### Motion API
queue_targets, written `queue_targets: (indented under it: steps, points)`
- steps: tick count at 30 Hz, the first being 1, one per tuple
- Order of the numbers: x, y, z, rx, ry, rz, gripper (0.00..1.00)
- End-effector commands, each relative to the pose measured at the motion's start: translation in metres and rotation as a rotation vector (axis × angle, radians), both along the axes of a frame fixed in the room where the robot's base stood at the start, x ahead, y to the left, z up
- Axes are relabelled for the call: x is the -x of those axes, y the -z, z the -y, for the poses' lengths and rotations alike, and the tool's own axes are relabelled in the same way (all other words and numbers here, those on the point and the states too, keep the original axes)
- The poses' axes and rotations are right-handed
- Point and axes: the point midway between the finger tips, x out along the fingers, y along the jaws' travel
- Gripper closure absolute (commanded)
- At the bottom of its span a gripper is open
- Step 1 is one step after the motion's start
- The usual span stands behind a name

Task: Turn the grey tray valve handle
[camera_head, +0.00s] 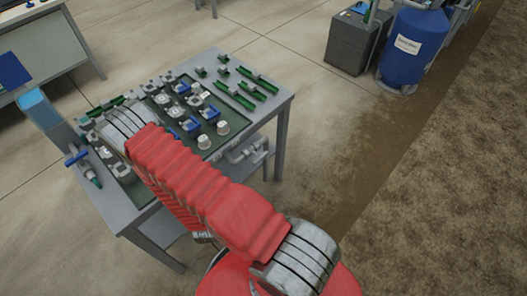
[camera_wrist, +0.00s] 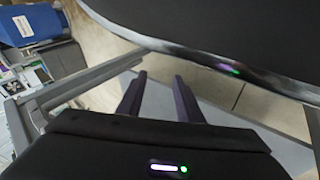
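In the head view a grey workbench (camera_head: 283,105) carries a dark green tray (camera_head: 140,192) filled with small grey and blue valves and fittings. I cannot tell which one has the grey tray valve handle; the parts are small and my red arm covers some of the tray. My arm reaches across the bench's left side, and the gripper is hidden in the head view. In the wrist view my gripper (camera_wrist: 160,76) shows two dark fingers standing apart with nothing between them. They point toward pale floor, not at a valve.
A blue-handled valve (camera_head: 76,157) and a tall blue-topped box (camera_head: 40,108) are at the bench's left edge. Green fittings (camera_head: 258,80) lie toward the back right. A blue tank (camera_head: 412,48) and a grey box (camera_head: 352,42) stand beyond. The floor right of the bench is clear.

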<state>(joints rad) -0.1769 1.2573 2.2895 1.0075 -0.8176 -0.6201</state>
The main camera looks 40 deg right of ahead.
Motion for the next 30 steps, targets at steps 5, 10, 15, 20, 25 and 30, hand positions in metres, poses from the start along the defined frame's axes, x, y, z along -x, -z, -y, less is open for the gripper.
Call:
queue_targets:
  steps: [5,10,15,20,25,30]
  points:
    - [0.009,-0.016,0.043,0.247,-0.064,0.014,0.67]
    - [0.006,-0.052,0.072,0.497,-0.132,0.022,0.67]
    - [-0.005,-0.099,0.086,0.738,-0.199,0.018,0.67]
    - [-0.014,-0.131,0.087,0.884,-0.246,0.003,0.67]
    - [-0.018,-0.141,0.086,0.931,-0.268,-0.013,0.67]
    - [-0.018,-0.140,0.086,0.929,-0.268,-0.012,0.67]
